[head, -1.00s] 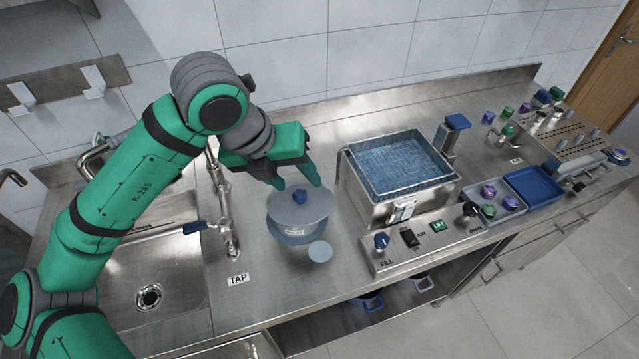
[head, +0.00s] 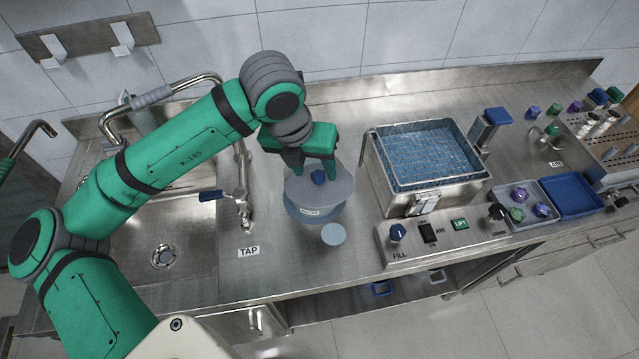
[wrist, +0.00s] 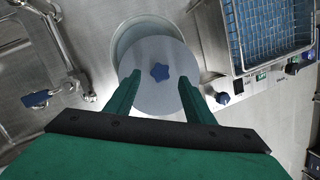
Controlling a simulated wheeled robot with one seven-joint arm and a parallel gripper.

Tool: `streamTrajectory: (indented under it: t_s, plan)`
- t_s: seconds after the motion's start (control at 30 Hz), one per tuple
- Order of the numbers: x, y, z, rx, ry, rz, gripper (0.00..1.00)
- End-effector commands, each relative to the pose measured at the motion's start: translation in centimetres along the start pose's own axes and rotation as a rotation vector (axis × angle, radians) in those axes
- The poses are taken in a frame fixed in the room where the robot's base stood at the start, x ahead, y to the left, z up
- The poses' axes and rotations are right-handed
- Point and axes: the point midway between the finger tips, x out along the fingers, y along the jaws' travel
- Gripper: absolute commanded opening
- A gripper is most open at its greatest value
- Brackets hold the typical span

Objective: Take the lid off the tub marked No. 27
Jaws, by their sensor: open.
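The tub (head: 306,213) is a grey-blue round pot on the counter. It carries a small pale label whose writing is too small to read. A wide grey lid (head: 338,193) with a blue star-shaped knob (head: 318,177) sits on top. The lid (wrist: 160,105) and its knob (wrist: 159,72) also show in the wrist view, with part of the tub (wrist: 124,42) beyond the lid's edge. My gripper (head: 313,174) is open at the knob. In the wrist view my gripper (wrist: 161,82) has a finger on either side of the knob, with gaps between.
A small grey disc (head: 333,235) lies in front of the tub. A steel tank with a blue mesh basket (head: 425,155) and a switch panel (head: 440,237) stand to the right. The tap (head: 243,205) and sink (head: 165,225) are to the left.

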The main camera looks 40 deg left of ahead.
Motion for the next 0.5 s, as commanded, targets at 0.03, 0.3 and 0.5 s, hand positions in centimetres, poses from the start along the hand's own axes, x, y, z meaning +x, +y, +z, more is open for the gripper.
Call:
streamTrajectory:
  t_s: [0.03,0.3,0.5]
  plan:
    - [0.7,0.1,0.0,-0.002,0.001,0.001,0.49]
    - [2.4,0.1,0.0,-0.001,-0.001,0.0,0.49]
    - [2.4,0.1,0.0,-0.001,-0.001,0.0,0.39]
